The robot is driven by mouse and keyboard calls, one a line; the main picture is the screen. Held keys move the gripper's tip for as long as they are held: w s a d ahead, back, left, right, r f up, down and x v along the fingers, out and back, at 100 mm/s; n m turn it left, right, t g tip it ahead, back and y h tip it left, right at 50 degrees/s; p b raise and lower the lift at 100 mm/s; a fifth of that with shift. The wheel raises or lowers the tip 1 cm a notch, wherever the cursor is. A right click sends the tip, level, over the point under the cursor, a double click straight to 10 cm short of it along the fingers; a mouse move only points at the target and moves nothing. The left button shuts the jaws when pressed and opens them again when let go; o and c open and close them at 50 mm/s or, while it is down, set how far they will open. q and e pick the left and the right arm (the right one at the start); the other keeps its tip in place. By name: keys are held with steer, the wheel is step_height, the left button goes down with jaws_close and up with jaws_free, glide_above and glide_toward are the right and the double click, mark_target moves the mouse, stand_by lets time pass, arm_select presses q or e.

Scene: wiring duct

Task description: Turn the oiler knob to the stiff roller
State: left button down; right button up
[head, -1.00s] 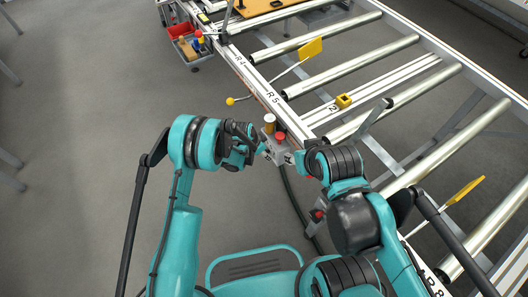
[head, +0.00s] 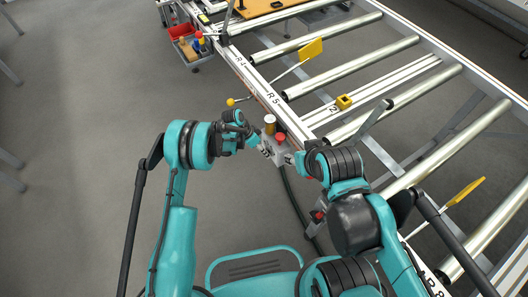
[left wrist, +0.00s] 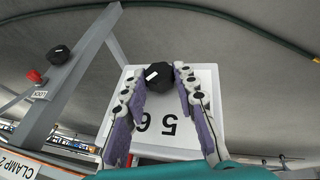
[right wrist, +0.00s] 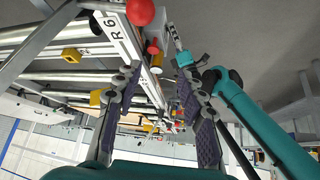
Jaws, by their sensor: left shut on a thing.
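The oiler box (head: 270,152) is a pale box at the side of the roller frame, with an amber cup (head: 269,124) and a red button (head: 281,137) on it. In the left wrist view, a black knob (left wrist: 158,77) with a white mark sits on a white panel (left wrist: 205,85) printed 5 and 6; other numbers are hidden. My left gripper (left wrist: 157,74) is shut on this knob, one finger on each side. My right gripper (right wrist: 152,66) is open and empty near the rail, beyond it a red ball (right wrist: 139,12). I cannot tell which roller is stiff.
A red bin (head: 185,47) stands at the back left.

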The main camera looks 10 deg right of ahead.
arm_select(q)
steer(key=shift+w+a+f+n+g+h, duration=0.15)
steer(key=shift+g+h, duration=0.1)
steer(key=shift+g, duration=0.4)
steer(key=shift+w+d+n+g+h, duration=0.15)
steer(key=shift+g+h, duration=0.1)
steer(key=shift+g, duration=0.4)
steer(key=shift+a, duration=0.1)
steer(key=c, duration=1.2)
jaws_free()
steer(key=v, duration=1.2)
steer(key=shift+w, duration=0.15)
steer(key=shift+f, duration=0.1)
